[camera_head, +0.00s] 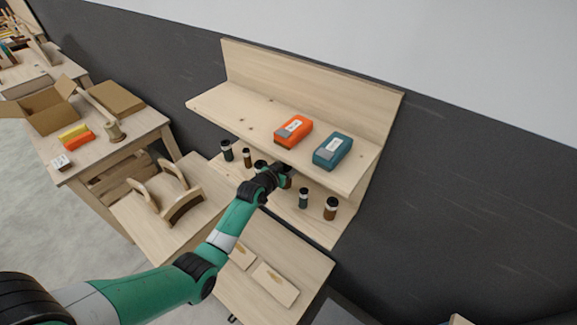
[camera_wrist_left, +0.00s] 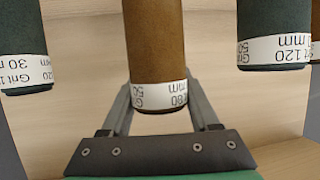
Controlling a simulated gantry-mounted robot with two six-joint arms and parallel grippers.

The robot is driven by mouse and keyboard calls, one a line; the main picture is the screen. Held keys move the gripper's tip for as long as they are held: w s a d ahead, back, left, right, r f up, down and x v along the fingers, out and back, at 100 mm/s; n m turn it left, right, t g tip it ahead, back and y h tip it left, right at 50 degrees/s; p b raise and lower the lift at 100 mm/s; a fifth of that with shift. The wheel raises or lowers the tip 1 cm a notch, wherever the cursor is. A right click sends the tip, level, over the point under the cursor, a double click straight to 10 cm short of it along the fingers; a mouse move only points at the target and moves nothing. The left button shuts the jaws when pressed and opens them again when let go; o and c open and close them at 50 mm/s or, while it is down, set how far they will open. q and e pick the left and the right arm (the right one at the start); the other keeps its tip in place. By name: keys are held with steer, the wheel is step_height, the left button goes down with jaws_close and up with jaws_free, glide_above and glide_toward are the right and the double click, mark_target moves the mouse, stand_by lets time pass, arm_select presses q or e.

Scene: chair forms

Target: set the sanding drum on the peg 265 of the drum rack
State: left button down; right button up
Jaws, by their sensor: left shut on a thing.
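My left gripper (camera_head: 276,172) reaches under the upper board of a wooden wall shelf, in among a row of sanding drums. In the left wrist view, my left gripper (camera_wrist_left: 158,88) is shut on a brown sanding drum (camera_wrist_left: 158,45) whose label partly reads Grit 80 and 50. A dark green drum (camera_wrist_left: 24,50) and another green drum (camera_wrist_left: 273,35) stand on either side of it, apart from the fingers. In the head view the arm and upper board partly hide the held drum. I cannot make out peg 265 or any peg numbers. My right gripper is in neither view.
The upper board (camera_head: 240,115) is close above my gripper and holds an orange box (camera_head: 293,131) and a blue box (camera_head: 333,151). Green (camera_head: 303,197) and brown (camera_head: 330,208) drums stand on the lower board to the right. Chair parts (camera_head: 167,190) lie on the bench at left.

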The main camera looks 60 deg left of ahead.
arm_select(q)
steer(key=shift+f+b, duration=1.2)
steer(key=shift+f, duration=0.15)
stand_by(0.4)
steer(key=shift+c, duration=0.3)
jaws_free()
steer(key=shift+s, duration=0.1)
steer(key=shift+s+d+r, duration=0.1)
steer(key=shift+s+d, duration=0.05)
steer(key=p+v, duration=0.3)
steer(key=v, duration=0.8)
